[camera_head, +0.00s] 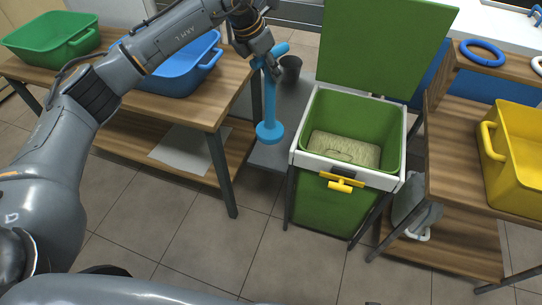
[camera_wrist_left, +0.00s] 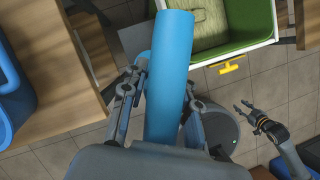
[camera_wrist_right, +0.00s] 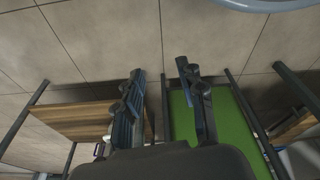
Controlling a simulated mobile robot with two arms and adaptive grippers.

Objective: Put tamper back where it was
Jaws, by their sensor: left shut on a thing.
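The blue tamper (camera_head: 269,105) hangs nearly upright from my left gripper (camera_head: 265,58), its round foot lowest. My left gripper is shut on its upper part, near the blue crossbar. In the left wrist view the blue shaft (camera_wrist_left: 168,75) fills the space between the fingers. The tamper is in the air, between the left wooden table and the green press box (camera_head: 344,205). My right gripper (camera_wrist_right: 163,78) is open and empty over the floor. It also shows in the left wrist view (camera_wrist_left: 249,112).
The press box's green lid (camera_head: 385,45) stands open, with pale fibrous material (camera_head: 343,148) inside. The left table (camera_head: 190,108) holds a blue basin (camera_head: 185,75) and a green basin (camera_head: 50,40). A yellow basin (camera_head: 515,150) and blue ring (camera_head: 482,52) are at right. A dark cup (camera_head: 291,68) stands behind the tamper.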

